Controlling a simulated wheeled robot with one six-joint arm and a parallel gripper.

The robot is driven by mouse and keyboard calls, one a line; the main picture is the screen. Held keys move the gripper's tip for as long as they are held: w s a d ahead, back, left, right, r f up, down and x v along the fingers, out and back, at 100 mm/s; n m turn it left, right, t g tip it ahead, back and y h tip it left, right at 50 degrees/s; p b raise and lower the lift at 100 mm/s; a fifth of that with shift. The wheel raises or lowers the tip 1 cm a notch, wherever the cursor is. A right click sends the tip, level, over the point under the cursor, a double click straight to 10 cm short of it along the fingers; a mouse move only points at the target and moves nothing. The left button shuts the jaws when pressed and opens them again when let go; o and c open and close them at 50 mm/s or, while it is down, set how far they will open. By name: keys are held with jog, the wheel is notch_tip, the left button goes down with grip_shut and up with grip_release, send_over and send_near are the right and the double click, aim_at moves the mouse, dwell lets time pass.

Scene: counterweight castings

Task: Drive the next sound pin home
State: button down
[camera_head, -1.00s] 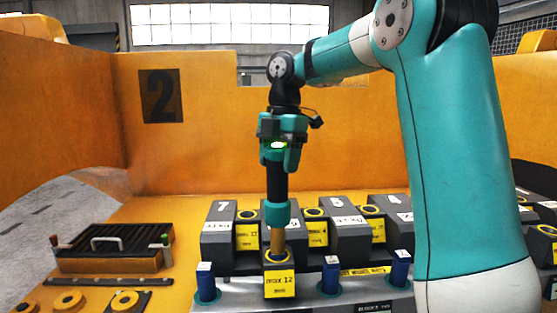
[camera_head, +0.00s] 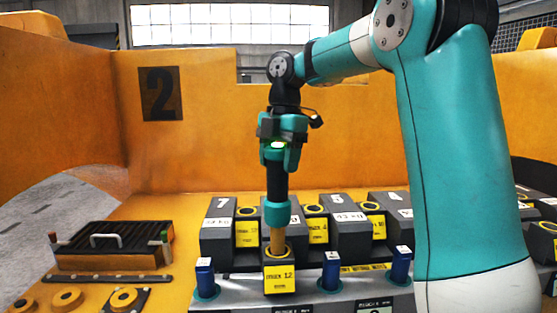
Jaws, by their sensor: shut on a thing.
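My gripper (camera_head: 280,158) is shut on the dark upper part of an upright tool (camera_head: 276,187) with a teal collar and a brass-coloured lower end. The tool's lower end stands in or on the ring at the top of a dark block with a yellow label reading 12 (camera_head: 279,279). I cannot tell how deep it sits. Blue pins stand upright in the grey bench: one at left (camera_head: 205,278), one right of the block (camera_head: 331,271) and one farther right (camera_head: 400,265). Any pin under the tool is hidden.
Grey numbered castings, such as number 7 (camera_head: 218,236) and number 5 (camera_head: 345,230), stand in a row behind, with yellow-labelled ringed blocks between them. A black grated box (camera_head: 112,240) with a handle lies at left. Yellow walls enclose the back.

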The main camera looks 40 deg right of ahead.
notch_tip(320, 180, up, 10)
jog(key=p, duration=1)
jog(key=shift+r, duration=0.1)
